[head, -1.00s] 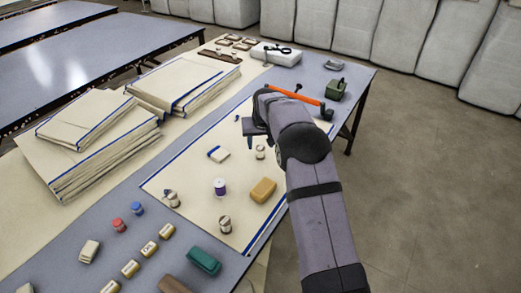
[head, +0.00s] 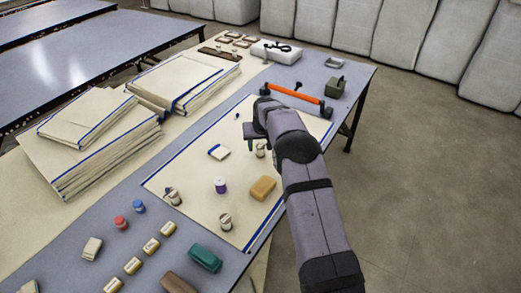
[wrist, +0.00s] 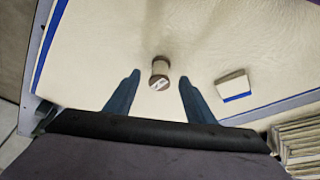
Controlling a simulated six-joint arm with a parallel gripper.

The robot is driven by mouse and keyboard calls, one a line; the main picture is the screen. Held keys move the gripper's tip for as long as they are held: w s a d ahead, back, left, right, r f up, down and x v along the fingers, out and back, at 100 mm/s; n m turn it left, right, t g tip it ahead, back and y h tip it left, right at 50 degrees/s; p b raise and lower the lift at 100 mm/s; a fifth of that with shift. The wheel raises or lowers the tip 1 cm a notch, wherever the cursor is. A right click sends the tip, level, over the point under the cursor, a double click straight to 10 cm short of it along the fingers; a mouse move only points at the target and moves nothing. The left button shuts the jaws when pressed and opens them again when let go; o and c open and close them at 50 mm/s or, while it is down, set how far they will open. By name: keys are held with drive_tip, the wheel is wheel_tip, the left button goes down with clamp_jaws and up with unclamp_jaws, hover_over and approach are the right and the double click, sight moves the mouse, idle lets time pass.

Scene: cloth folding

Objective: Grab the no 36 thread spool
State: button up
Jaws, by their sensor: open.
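My gripper (wrist: 158,85) is open, and in the wrist view a beige thread spool (wrist: 159,73) stands on the cloth between and just beyond its fingertips. The spool's top has a mark that is too small to read. In the head view this spool (head: 260,150) stands right beside my gripper (head: 256,143), partly close under it. Other spools on the cloth are a beige one (head: 173,196) at the left, a purple one (head: 220,185) in the middle and a beige one (head: 225,221) near the front. I cannot read the number 36 on any of them.
The cream cloth (head: 205,130) with blue edges lies on the table. A small folded cloth block (head: 218,152) and a tan block (head: 263,188) lie near the spools. Folded cloth stacks (head: 100,140) stand at the left. An orange-handled tool (head: 297,94) lies beyond my gripper.

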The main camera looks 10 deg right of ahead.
sight(260, 146)
drive_tip(key=shift+x, duration=1.35)
drive_tip(key=c, duration=1.1)
wheel_tip(260, 146, up, 10)
drive_tip(key=shift+r+b, duration=0.1)
drive_tip(key=shift+b, duration=0.4)
